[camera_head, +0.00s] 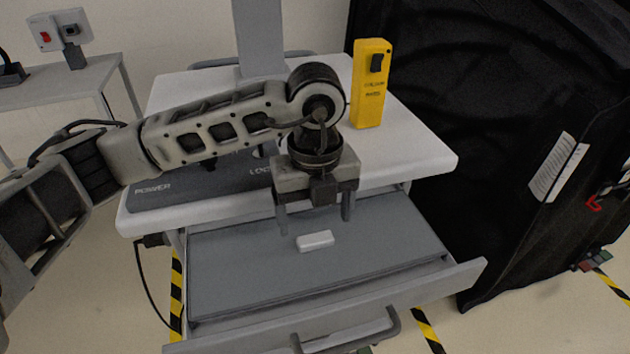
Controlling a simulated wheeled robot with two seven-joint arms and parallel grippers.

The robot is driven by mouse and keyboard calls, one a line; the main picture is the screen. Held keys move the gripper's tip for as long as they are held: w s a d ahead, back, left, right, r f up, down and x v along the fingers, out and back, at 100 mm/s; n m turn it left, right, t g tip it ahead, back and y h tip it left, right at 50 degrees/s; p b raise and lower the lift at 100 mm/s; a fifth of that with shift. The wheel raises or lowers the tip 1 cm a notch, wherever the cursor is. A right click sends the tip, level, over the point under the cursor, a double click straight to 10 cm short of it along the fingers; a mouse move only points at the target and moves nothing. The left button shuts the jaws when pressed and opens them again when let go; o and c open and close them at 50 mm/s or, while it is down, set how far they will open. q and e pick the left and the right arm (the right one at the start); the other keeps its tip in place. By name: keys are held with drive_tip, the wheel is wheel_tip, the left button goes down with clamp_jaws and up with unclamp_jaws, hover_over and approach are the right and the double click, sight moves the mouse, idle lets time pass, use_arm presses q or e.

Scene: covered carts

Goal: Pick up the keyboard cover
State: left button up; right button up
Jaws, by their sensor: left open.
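The keyboard cover (245,265) looks to be the flat grey panel lying in the pulled-out drawer (440,283) of the cart. A small white block-shaped handle (315,241) sits on it near the middle. My left gripper (315,217) points down with its two fingers apart and nothing between them. In the picture it is just above and behind the white handle. How high it hangs over the panel I cannot tell. My right gripper is not in view.
The white cart top (405,150) carries a yellow box with a black switch (371,85) and a dark panel marked POWER (165,190), partly behind my arm. A black covered cart (440,70) stands at right. A grey side table (65,85) is at left.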

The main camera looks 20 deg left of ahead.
sight(315, 238)
use_arm(q)
drive_tip(key=shift+f, duration=2.3)
drive_tip(key=c, duration=1.1)
drive_tip(key=shift+o, duration=0.7)
